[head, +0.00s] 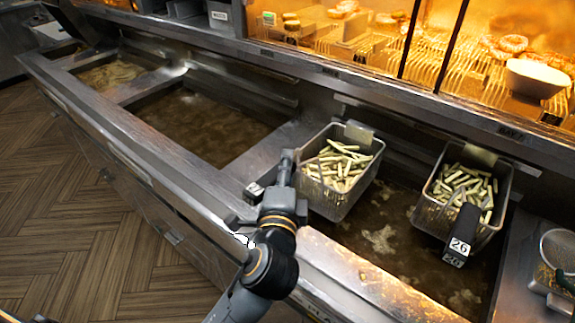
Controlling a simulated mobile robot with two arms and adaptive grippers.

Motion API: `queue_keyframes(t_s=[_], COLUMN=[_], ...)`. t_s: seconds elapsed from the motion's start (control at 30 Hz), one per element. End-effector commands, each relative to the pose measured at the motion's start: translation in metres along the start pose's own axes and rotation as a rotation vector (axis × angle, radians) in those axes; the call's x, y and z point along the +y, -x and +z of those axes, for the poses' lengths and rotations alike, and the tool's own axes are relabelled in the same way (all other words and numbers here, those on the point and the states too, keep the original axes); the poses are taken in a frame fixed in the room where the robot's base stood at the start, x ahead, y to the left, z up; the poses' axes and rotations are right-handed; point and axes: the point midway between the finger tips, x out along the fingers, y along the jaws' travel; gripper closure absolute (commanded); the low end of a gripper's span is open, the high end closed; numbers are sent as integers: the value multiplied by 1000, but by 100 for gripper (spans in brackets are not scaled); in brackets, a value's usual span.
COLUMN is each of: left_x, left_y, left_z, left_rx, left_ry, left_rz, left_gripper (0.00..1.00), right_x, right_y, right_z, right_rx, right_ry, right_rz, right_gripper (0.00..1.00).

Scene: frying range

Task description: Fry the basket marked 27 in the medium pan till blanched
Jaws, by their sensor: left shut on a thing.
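A wire basket (331,203) of pale cut fries (340,165) is at the left end of the right-hand oil pan (385,272). I cannot tell whether its bottom touches the oil. My left gripper (285,172) is shut at its near left side, on what looks like its handle. A dark tag (254,191) shows there, its number unreadable and partly hidden by my gripper. A second basket (460,222) of pale fries, tagged 26 (460,246), is at the right end of the same pan. The middle oil pan (205,122) holds no basket. My right gripper is not in view.
A smaller oil pan (112,75) with pale bits lies at the far left. Metal dividers (268,150) separate the pans. A lit warming shelf (400,40) with food and a white bowl (537,77) runs behind. A round strainer (558,250) stands at the right edge.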

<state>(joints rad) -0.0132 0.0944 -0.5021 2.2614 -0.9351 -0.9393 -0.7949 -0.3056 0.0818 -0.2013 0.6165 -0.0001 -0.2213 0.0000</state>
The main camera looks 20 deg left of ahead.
Motion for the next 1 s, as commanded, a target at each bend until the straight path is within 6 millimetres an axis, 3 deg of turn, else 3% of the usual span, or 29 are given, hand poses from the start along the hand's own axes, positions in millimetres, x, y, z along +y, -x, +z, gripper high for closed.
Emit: queue_keyframes(t_s=[0.03, 1.0], left_x=[10, 134], left_y=[0, 2], left_z=[0, 2], left_rx=[0, 0], left_ry=[1, 4], left_rz=[-3, -4], left_gripper=[100, 100], right_x=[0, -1], right_y=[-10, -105], right_z=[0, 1], right_rx=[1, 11], right_ry=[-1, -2], right_rz=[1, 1], right_gripper=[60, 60])
